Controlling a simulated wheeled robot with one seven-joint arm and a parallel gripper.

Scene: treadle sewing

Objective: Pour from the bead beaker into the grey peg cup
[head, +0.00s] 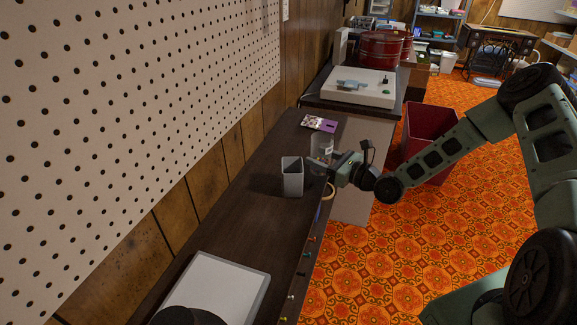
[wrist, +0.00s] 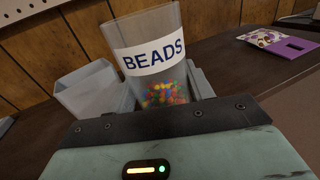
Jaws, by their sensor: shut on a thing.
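The bead beaker (wrist: 151,50) is a clear cup with a white BEADS label and coloured beads in its bottom. My gripper (head: 326,166) is shut on it, with a finger on each side in the wrist view (wrist: 166,90). In the head view the beaker (head: 321,147) stands close to upright behind my gripper. Whether its base touches the table cannot be told. The grey peg cup (head: 292,179) stands upright on the dark table, just left of the beaker. It also shows at the left of the wrist view (wrist: 90,92). Its inside is hidden.
A purple and white packet (head: 319,123) lies on the table (head: 262,175) behind the beaker. A white-topped board (head: 219,290) lies at the near end. A pegboard wall (head: 130,110) runs along the left. Small coloured pegs line the table's front edge. A red bin (head: 428,125) stands on the floor.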

